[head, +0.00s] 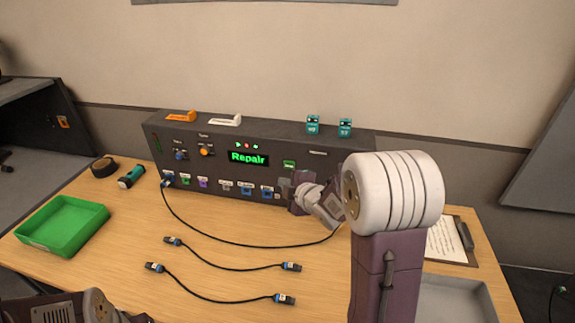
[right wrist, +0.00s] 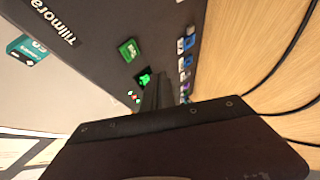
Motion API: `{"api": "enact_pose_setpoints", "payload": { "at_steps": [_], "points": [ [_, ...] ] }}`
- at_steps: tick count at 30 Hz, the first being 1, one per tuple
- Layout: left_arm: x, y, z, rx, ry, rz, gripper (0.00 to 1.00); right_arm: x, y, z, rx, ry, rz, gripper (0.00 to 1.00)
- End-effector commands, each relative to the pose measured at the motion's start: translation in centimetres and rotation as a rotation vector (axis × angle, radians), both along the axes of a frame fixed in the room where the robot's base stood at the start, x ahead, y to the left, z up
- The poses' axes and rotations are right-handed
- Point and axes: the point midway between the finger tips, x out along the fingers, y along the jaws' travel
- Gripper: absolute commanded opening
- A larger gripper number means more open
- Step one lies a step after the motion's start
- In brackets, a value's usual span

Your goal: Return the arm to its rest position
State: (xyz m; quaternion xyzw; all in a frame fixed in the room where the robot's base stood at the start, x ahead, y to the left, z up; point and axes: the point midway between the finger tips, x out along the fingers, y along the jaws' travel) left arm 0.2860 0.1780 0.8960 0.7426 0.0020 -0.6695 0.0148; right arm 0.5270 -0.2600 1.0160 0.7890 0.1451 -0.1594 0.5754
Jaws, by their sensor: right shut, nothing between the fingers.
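My right arm comes in from the lower right in the head view. Its gripper (head: 286,186) is in front of the right part of the dark console (head: 330,142), close to its front face. In the right wrist view the fingers (right wrist: 157,92) are together with nothing between them, and they point along the console front. Whether they touch the console I cannot tell. Part of my left arm shows at the lower left of the head view; its gripper is not visible.
The console screen (head: 248,157) reads "Repair". A cable (head: 225,240) runs from a left socket towards my right arm. Two loose cables (head: 225,268) (head: 215,299) lie on the table (head: 120,285). A green tray (head: 65,226) is left, and a clipboard (head: 445,241) right.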

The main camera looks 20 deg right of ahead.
Motion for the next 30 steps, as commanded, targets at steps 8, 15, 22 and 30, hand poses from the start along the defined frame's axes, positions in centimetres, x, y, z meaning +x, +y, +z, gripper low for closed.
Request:
{"api": "enact_pose_setpoints", "payload": {
  "at_steps": [8,15,22,30],
  "points": [
    [0.0,0.0,0.4,0.000,0.000,0.000,0.49,0.2,1.2,0.7,-0.002,-0.007,0.026,0.00],
    [0.0,0.0,3.3,0.000,-0.001,0.000,0.49,-5.6,8.2,0.4,0.238,0.272,-0.124,0.00],
    [0.0,0.0,3.3,0.000,0.000,0.000,0.49,-19.2,7.8,-7.5,0.645,0.786,-0.797,0.00],
    [0.0,0.0,3.3,0.000,0.000,0.000,0.49,-24.2,8.2,-8.7,0.768,0.924,-1.121,0.00]
  ]
}}
